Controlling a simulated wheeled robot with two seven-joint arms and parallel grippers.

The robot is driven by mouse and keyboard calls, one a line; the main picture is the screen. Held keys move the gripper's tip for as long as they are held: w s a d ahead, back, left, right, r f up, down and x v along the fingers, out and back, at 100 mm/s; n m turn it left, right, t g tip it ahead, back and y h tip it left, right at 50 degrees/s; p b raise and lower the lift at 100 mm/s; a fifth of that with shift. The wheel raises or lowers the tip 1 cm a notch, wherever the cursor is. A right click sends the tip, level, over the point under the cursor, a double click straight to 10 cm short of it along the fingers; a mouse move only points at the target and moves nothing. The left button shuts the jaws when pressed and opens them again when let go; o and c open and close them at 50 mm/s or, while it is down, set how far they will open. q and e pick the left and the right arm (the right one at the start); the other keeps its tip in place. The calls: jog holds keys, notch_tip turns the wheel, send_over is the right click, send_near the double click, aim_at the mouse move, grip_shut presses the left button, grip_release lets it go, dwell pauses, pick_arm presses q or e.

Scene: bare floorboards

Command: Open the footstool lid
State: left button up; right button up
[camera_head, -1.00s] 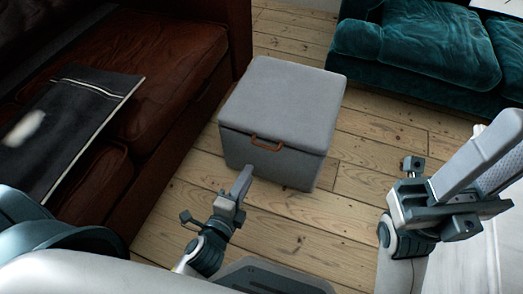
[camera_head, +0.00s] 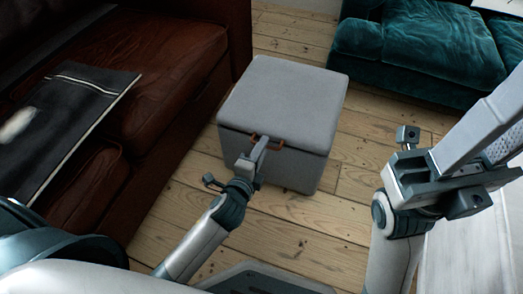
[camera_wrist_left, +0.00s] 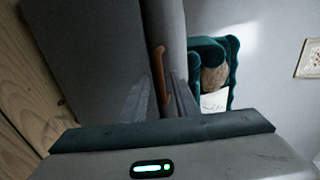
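The grey footstool (camera_head: 262,165) stands on the floorboards with its padded lid (camera_head: 285,92) down. A brown handle (camera_head: 280,143) sits on the front just under the lid's edge. My left gripper (camera_head: 260,145) is at the handle and covers part of it in the head view. In the left wrist view, the handle (camera_wrist_left: 159,72) lies between the two fingers (camera_wrist_left: 160,98), which stand apart. I cannot tell whether they touch it. My right gripper (camera_head: 497,125) is away from the footstool at the right, partly cut off by the picture's edge.
A brown leather sofa (camera_head: 175,55) stands close to the footstool's left, with a black flat item (camera_head: 75,110) on it. A teal sofa (camera_head: 430,50) is at the back right. Bare floorboards (camera_head: 365,150) lie free to the footstool's right. A whitish surface (camera_head: 465,250) is at the lower right.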

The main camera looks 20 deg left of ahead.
pick_arm(q)
grip_shut()
jog(key=shift+r+p, duration=0.15)
jog(key=shift+p, duration=0.15)
